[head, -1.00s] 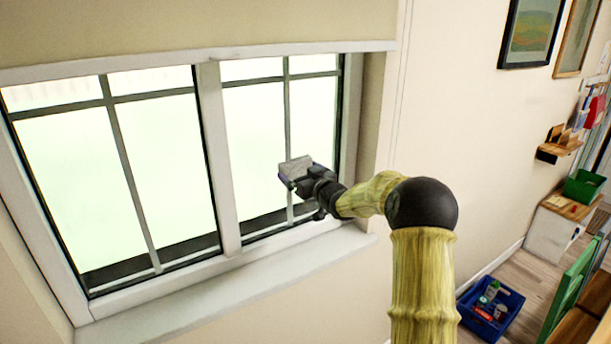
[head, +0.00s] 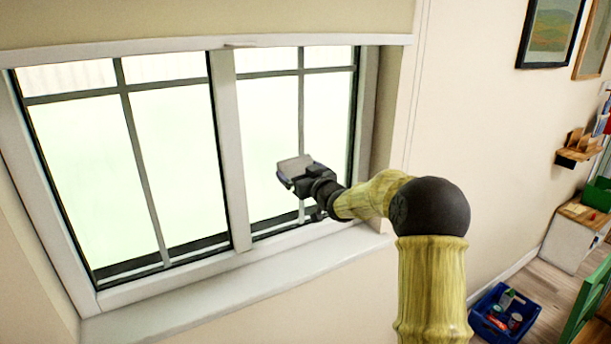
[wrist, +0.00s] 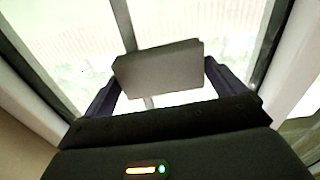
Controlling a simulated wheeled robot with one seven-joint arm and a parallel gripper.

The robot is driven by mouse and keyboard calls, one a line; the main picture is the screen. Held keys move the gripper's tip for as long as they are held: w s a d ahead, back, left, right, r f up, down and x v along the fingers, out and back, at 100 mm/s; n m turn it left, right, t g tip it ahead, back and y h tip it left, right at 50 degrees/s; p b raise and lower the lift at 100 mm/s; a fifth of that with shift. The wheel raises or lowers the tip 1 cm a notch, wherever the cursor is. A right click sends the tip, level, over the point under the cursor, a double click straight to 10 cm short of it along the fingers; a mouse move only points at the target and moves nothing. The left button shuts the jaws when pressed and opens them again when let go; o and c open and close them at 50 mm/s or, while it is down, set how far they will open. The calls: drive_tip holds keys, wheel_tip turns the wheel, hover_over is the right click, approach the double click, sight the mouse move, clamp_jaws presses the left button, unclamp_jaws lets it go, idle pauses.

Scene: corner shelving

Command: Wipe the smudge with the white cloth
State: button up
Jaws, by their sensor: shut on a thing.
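The white cloth (head: 295,167) looks like a flat greyish-white pad held at the tip of my gripper (head: 287,180). In the wrist view the cloth (wrist: 158,70) spans between the two dark fingers of my gripper (wrist: 160,80), which is shut on it. I cannot make out a smudge for certain on the bright panes.
The white window frame (head: 232,150) and thin grey bars divide the panes. A white sill (head: 200,295) runs below. Pictures (head: 548,32) hang on the wall at right. A blue crate (head: 503,312) holding several items stands on the floor at lower right.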

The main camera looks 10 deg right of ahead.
drive_tip(key=shift+s+a, duration=0.2)
drive_tip(key=shift+a, duration=0.45)
drive_tip(key=shift+s+d+b, duration=0.2)
drive_tip(key=shift+s+b, duration=0.2)
drive_tip(key=shift+b, duration=0.05)
drive_tip(key=shift+b+v, duration=0.7)
drive_tip(key=shift+v, duration=1.85)
drive_tip(key=shift+s, duration=0.1)
drive_tip(key=v, duration=0.2)
drive_tip(key=shift+s+d, duration=0.1)
drive_tip(key=shift+s, duration=0.25)
